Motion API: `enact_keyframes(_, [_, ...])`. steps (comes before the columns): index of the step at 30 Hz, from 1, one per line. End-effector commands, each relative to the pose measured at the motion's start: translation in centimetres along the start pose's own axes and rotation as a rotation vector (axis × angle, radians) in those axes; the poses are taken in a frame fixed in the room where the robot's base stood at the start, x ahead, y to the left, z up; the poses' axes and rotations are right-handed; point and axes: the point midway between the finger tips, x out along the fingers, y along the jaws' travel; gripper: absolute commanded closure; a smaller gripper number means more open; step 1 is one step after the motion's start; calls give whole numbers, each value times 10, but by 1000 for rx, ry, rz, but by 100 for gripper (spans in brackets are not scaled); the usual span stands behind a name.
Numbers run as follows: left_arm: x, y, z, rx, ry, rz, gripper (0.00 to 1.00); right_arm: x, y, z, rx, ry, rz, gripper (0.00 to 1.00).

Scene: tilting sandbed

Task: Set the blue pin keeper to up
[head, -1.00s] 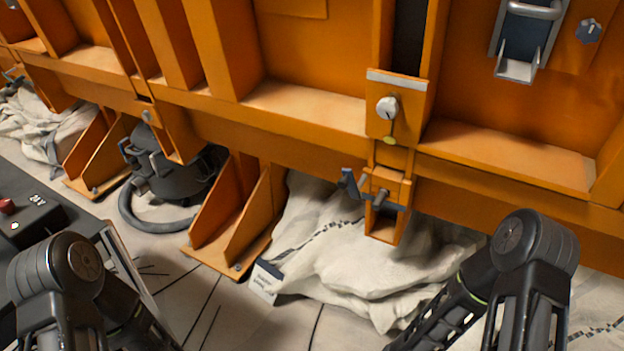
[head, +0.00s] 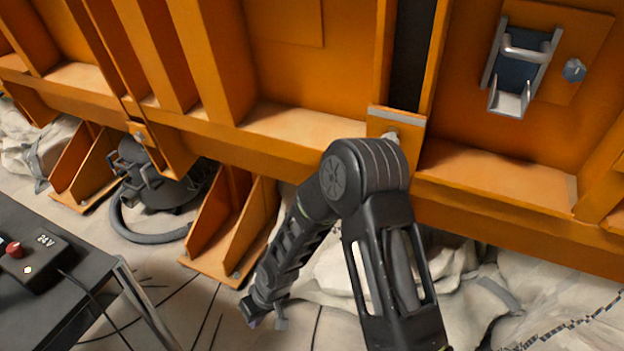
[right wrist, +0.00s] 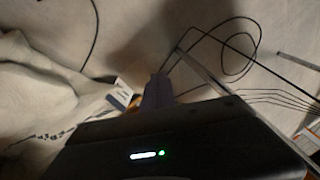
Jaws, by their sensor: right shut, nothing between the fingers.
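The blue pin keeper is hidden now behind my right arm in the head view, so I cannot tell its position. Its orange bracket below the beam is also covered. Only the top of the orange plate above it (head: 397,122) shows, with part of a silver knob. My right gripper (head: 265,319) hangs low at the left end of its forearm, over the floor. It is shut and empty, apart from the orange frame. In the right wrist view, a bluish fingertip (right wrist: 157,92) shows past the dark wrist housing. My left gripper is out of view.
An orange frame (head: 300,130) spans the view, with a triangular foot (head: 235,225) below. A grey latch (head: 518,75) and blue-grey knob (head: 574,70) sit upper right. Pale cloth (head: 335,275) lies under the frame. A dark table (head: 70,265) with a 24V box stands left.

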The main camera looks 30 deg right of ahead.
Motion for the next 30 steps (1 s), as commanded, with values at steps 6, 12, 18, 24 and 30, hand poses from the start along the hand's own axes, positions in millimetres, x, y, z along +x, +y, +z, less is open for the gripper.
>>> enact_keyframes(6, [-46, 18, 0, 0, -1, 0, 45, -108, 28, -88, -153, -20, 104, 100])
enact_keyframes(12, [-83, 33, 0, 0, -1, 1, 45, -258, 75, -148, -281, -150, 270, 100])
enact_keyframes(18, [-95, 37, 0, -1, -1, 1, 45, -371, 111, -142, -308, -358, 382, 100])
enact_keyframes(24, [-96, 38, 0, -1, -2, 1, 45, -403, 118, -132, -300, -435, 403, 100])
enact_keyframes(30, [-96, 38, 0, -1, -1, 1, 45, -402, 118, -132, -300, -436, 402, 100])
